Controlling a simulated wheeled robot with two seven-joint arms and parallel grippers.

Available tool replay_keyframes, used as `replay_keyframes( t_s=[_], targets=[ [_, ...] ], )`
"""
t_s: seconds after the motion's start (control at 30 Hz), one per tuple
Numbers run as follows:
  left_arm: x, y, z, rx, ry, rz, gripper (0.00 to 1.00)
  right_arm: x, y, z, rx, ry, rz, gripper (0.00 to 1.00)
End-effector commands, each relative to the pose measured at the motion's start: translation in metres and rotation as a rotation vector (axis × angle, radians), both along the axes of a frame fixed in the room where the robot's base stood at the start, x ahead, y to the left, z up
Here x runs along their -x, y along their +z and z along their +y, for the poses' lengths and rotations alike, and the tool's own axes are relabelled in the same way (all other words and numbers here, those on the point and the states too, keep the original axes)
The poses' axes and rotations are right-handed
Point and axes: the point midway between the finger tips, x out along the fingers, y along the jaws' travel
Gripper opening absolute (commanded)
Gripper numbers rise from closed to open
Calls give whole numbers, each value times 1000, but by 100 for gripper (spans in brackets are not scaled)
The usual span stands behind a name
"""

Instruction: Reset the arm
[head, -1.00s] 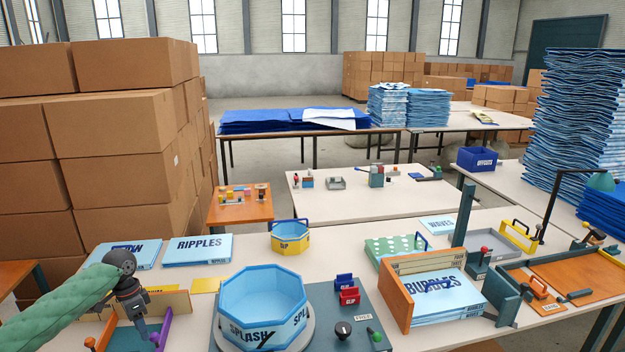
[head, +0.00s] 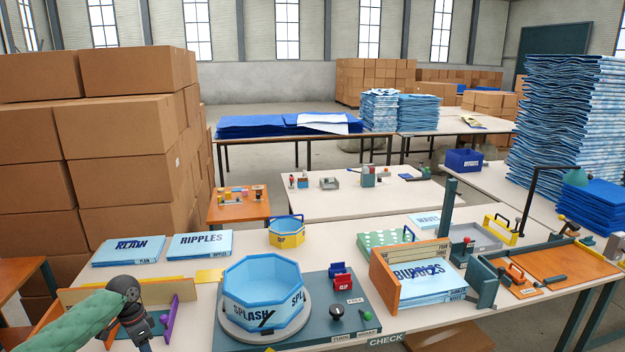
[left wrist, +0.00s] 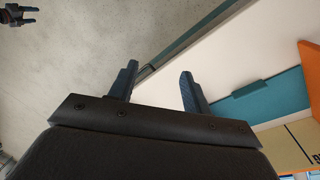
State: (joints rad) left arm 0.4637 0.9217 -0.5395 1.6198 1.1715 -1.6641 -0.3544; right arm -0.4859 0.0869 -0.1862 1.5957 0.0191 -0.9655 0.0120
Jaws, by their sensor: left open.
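My left arm comes in from the lower left of the head view, over the wooden-walled station at the near left. My left gripper is at the bottom edge there, and its fingertips are hard to make out. In the left wrist view its two dark fingers (left wrist: 158,84) stand apart with nothing between them, so it is open and empty. Below them show grey floor and a table edge. A small dark pronged shape (left wrist: 18,18) at the top left of that view may be my right gripper; its state is unclear. The head view does not show my right arm.
A blue octagonal SPLASH pool (head: 262,293) stands near my left arm. RIPPLES (head: 200,245) and PLAIN (head: 133,250) packs lie behind. A wooden holder (head: 386,281) with packs and an orange tray (head: 565,272) are to the right. Cardboard boxes (head: 115,140) stack high at left.

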Motion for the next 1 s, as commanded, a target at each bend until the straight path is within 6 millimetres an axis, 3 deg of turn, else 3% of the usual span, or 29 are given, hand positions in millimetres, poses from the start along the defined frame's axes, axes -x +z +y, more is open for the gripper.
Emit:
replay_keyframes(
  t_s=[0.27,0.47,0.77,1.0],
  targets=[
    [13,-65,-35,1,35,-25,49,2,0,0,0,0,1,66],
    [38,-142,-78,6,88,-55,49,5,-1,0,0,0,6,66],
    [108,-264,-152,9,203,-107,49,3,0,0,0,0,3,66],
    [186,-344,-206,1,309,-137,49,3,0,0,0,0,3,66]
  ],
)
